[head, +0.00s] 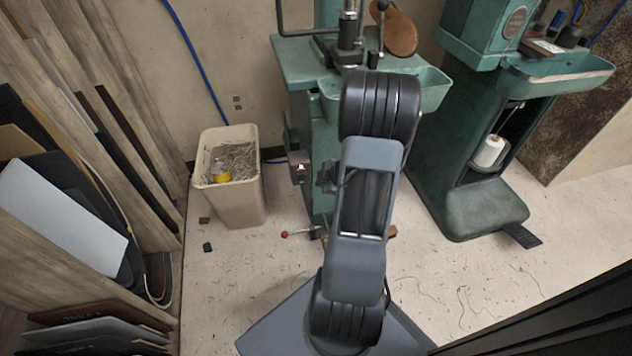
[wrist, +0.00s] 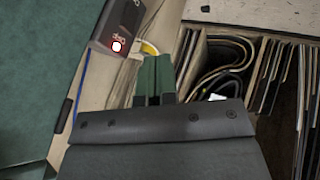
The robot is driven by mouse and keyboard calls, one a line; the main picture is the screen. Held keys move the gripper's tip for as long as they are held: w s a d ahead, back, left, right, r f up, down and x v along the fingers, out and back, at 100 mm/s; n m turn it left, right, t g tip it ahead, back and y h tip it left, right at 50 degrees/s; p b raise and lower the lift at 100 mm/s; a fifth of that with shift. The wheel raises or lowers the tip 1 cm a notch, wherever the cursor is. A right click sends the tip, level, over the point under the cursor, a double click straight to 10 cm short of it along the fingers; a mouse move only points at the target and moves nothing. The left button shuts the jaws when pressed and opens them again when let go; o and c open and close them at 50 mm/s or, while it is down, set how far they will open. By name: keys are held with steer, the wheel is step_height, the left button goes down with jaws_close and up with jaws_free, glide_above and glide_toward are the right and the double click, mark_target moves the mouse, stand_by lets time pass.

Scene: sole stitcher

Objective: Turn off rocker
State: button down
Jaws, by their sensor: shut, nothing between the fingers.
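The rocker (head: 301,168) shows as a small, glowing red-and-white spot on a dark switch box (head: 298,180) at the left side of the green stitcher (head: 300,62). In the wrist view the box (wrist: 108,28) is at the upper left, with the lit rocker (wrist: 117,46) on its face. My gripper (wrist: 155,62) shows as two green fingers, close together with nothing between them. Its tips are below and to the right of the box in that picture, apart from it. In the head view my arm hides part of the stitcher, and the fingers are hard to make out.
A beige bin (head: 240,193) with scraps and a yellow item stands left of the stitcher. A red-knobbed lever (head: 286,234) sticks out low near its base. A second green machine (head: 470,170) stands at right. Racks of sheets (head: 65,220) fill the left. Some floor between is clear.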

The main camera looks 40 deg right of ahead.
mark_target(299, 181)
steer(key=shift+w+d+f+b, duration=0.1)
steer(key=shift+w+f+b, duration=0.9)
steer(key=shift+w, duration=0.5)
steer(key=shift+w+d+f+b, duration=0.1)
steer(key=shift+w+f+b, duration=0.85)
steer(key=shift+w, duration=0.5)
steer(key=shift+w+f+b, duration=0.85)
steer(key=shift+w+f, duration=0.3)
steer(key=shift+w, duration=0.35)
